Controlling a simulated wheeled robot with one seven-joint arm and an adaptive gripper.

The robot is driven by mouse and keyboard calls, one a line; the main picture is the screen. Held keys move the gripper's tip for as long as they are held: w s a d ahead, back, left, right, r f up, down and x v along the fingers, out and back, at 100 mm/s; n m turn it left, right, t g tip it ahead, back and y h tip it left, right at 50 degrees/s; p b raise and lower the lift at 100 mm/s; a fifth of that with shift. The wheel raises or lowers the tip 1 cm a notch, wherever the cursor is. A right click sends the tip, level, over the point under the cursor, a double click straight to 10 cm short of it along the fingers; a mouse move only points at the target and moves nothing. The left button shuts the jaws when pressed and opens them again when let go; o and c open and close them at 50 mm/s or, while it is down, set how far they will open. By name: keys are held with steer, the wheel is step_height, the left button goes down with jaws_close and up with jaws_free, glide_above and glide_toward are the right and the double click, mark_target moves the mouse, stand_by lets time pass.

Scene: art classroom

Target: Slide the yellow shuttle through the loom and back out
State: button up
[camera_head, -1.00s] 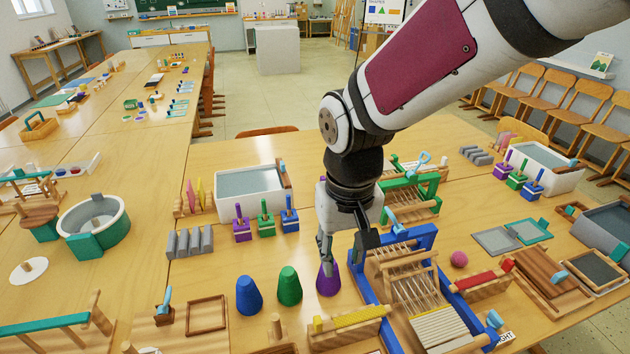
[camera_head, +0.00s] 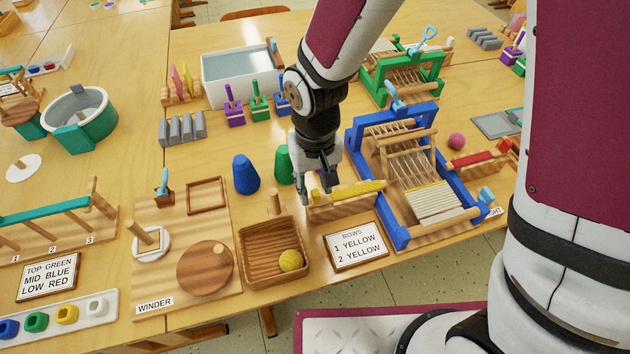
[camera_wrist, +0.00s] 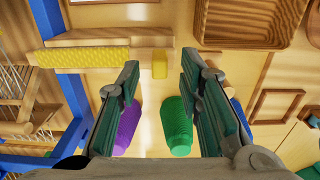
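The yellow shuttle (camera_head: 358,191) lies on a wooden holder (camera_head: 347,209), left of the blue loom (camera_head: 356,165). In the wrist view, the shuttle's ribbed yellow body (camera_wrist: 85,57) runs left to right, with a small yellow block (camera_wrist: 160,64) at its right end. My gripper (camera_head: 315,192) is at the shuttle's left end in the head view. In the wrist view my gripper (camera_wrist: 160,68) is open, and the yellow block shows between its fingertips. Contact cannot be told. The loom has pale warp threads and a woven white part (camera_head: 432,200) at its front.
A wooden tray (camera_head: 262,262) with a yellow ball and a ROWS card (camera_head: 356,245) lie in front. A red shuttle (camera_head: 473,157) is right of the loom.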

mark_target(377, 185)
steer(key=shift+f, duration=1.3)
steer(key=shift+c, duration=0.5)
jaws_close()
steer(key=w+d, duration=0.1)
steer(key=d, duration=0.3)
steer(key=w+d, duration=0.1)
steer(key=d, duration=0.4)
steer(key=w+d+p, duration=0.1)
steer(key=w+d, duration=0.1)
steer(key=d, duration=0.2)
steer(key=shift+d, duration=0.3)
steer(key=shift+w+d, duration=0.1)
steer(key=shift+o, duration=0.5)
jaws_free()
steer(key=shift+r, duration=0.1)
step_height(377, 185, up, 12)
